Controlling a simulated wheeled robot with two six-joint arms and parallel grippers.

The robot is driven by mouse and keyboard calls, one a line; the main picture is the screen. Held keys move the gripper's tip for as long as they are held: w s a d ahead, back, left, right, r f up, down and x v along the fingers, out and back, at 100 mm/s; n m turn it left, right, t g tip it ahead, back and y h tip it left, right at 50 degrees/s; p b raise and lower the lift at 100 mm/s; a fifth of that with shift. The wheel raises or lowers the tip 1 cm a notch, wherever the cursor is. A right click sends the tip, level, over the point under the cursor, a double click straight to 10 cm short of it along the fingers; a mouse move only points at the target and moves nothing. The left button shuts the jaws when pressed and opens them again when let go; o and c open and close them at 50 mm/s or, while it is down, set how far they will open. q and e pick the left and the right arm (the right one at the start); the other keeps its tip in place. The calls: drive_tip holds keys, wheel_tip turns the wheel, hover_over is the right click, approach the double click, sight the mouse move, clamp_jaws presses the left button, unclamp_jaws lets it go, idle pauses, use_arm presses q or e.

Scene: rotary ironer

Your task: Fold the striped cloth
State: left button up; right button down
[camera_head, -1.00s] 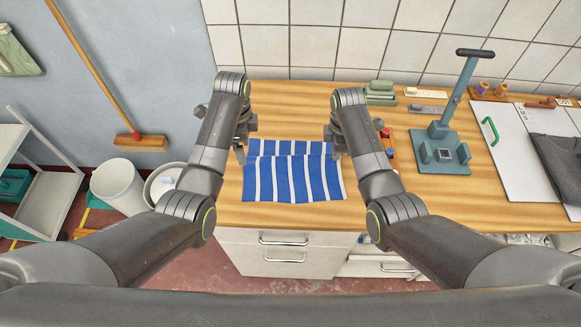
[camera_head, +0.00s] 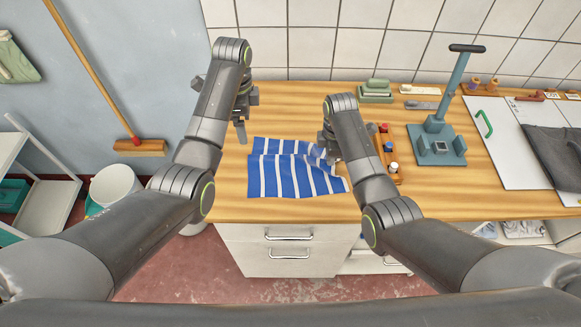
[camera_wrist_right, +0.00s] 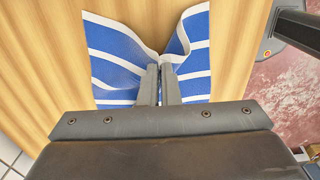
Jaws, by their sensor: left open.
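The blue-and-white striped cloth (camera_head: 290,174) lies on the wooden worktop, with a fold line across it and its upper right part rumpled. My left gripper (camera_head: 241,132) is open and empty, above the worktop just off the cloth's upper left corner. My right gripper (camera_head: 332,153) is at the cloth's upper right. In the right wrist view its two fingers (camera_wrist_right: 160,80) are close together with cloth (camera_wrist_right: 120,55) pinched up at their tips, and the cloth rises in folds on both sides. The head view hides part of these fingertips behind the wrist.
A wooden rack with coloured knobs (camera_head: 389,150) stands right of my right gripper. A blue-grey press (camera_head: 438,145) with a tall lever is further right, then a white board (camera_head: 500,145) with dark cloth. Green blocks (camera_head: 376,93) lie at the back. The worktop left of the cloth is clear.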

drive_tip(key=c, duration=2.1)
unclamp_jaws()
drive_tip(key=shift+w+d+f, duration=0.1)
drive_tip(key=shift+w+d, duration=0.05)
drive_tip(key=o, duration=0.5)
drive_tip(key=shift+o, duration=0.5)
drive_tip(key=o, duration=1.2)
drive_tip(key=shift+r, duration=2.8)
